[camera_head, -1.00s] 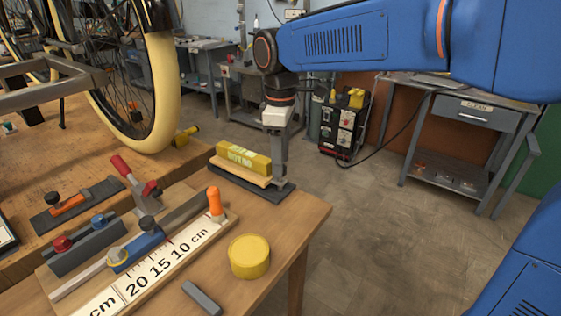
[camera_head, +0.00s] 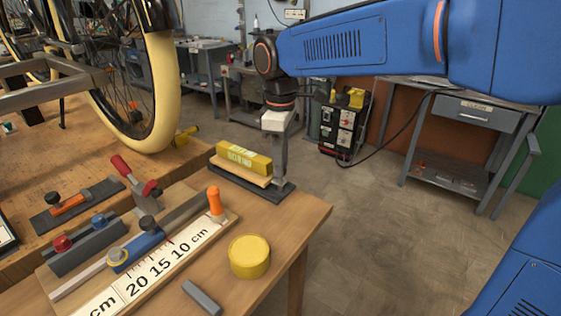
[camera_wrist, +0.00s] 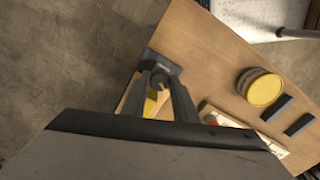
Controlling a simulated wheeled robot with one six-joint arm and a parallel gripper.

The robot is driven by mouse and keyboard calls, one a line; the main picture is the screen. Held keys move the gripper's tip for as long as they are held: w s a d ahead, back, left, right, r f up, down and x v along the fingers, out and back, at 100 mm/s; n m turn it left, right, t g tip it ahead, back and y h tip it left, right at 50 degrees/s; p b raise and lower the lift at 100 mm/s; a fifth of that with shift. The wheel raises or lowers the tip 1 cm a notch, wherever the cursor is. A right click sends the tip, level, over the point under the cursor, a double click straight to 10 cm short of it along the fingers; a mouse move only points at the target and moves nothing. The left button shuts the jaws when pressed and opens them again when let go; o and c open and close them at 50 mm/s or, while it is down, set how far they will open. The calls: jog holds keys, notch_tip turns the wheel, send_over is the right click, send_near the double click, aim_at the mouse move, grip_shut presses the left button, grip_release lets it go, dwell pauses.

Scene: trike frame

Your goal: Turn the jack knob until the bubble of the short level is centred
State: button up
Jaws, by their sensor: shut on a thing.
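The short level is a yellow block (camera_head: 243,158) on a wooden plank (camera_head: 240,176), over a dark base plate (camera_head: 250,187) at the right side of the bench. Its bubble is too small to make out. My gripper (camera_head: 281,186) reaches straight down at the right end of this plate. In the wrist view my gripper (camera_wrist: 163,72) is shut on the small dark jack knob (camera_wrist: 159,80). The knob is hidden behind the fingers in the head view. A strip of yellow (camera_wrist: 150,107) shows between the fingers in the wrist view.
A yellow round tin (camera_head: 249,257) and a grey block (camera_head: 201,298) lie near the bench's front edge. A ruler board (camera_head: 185,247) with an orange-handled tool (camera_head: 214,201) lies left. A yellow-tyred wheel (camera_head: 160,110) stands behind.

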jog(key=m, duration=0.4)
jog(key=shift+m, duration=0.3)
jog(key=m, duration=1.2)
jog(key=shift+m, duration=0.3)
jog(key=m, duration=0.3)
jog(key=shift+m, duration=0.3)
jog(key=m, duration=0.8)
jog(key=shift+r+m, duration=0.1)
jog(key=shift+m, duration=1.8)
